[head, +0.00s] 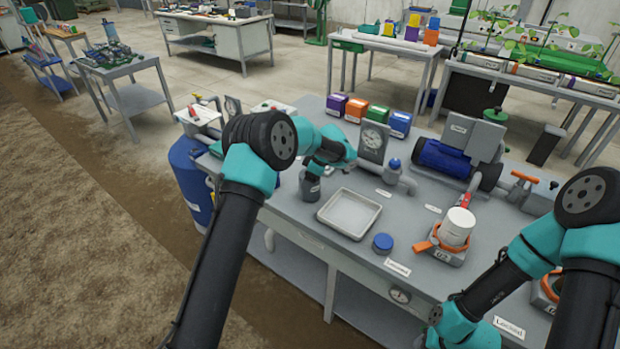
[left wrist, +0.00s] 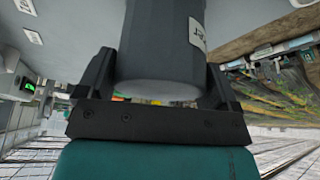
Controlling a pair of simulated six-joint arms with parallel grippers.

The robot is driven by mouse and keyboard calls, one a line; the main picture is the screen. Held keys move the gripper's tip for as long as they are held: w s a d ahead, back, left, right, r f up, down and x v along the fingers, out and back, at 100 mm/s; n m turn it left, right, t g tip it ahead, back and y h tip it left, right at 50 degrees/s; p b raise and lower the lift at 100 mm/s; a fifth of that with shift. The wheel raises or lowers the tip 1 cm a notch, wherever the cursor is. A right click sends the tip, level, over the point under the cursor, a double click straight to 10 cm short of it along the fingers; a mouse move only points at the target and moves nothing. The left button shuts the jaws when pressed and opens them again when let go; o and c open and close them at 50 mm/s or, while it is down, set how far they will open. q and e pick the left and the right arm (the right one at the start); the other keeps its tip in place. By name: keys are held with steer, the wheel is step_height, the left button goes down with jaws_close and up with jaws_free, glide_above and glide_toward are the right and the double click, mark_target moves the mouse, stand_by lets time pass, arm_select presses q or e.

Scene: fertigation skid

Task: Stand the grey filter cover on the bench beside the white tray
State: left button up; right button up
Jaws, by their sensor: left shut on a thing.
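The grey filter cover (head: 310,190) is upright in my left gripper (head: 314,176), just left of the white tray (head: 350,213) in the head view. In the left wrist view the cover (left wrist: 160,45) fills the space between the two dark fingers, with a white label on its side. The left gripper is shut on it. The cover's lower end is at or close to the bench top (head: 290,222); I cannot tell whether it touches. The tray looks empty. My right arm is at the lower right of the head view; its fingers are not clear.
A blue cap (head: 383,243) lies right of the tray. A white cylinder (head: 458,228) stands in an orange-ringed holder further right. A gauge block (head: 373,142) and grey pipe are behind the tray. Several coloured boxes (head: 378,113) line the back. A blue drum (head: 192,180) stands left of the bench.

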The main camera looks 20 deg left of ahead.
arm_select(q)
steer(key=shift+f, duration=0.3)
steer(key=o, duration=0.8)
steer(key=shift+r, duration=0.1)
steer(key=v, duration=1.2)
steer(key=shift+r, duration=0.1)
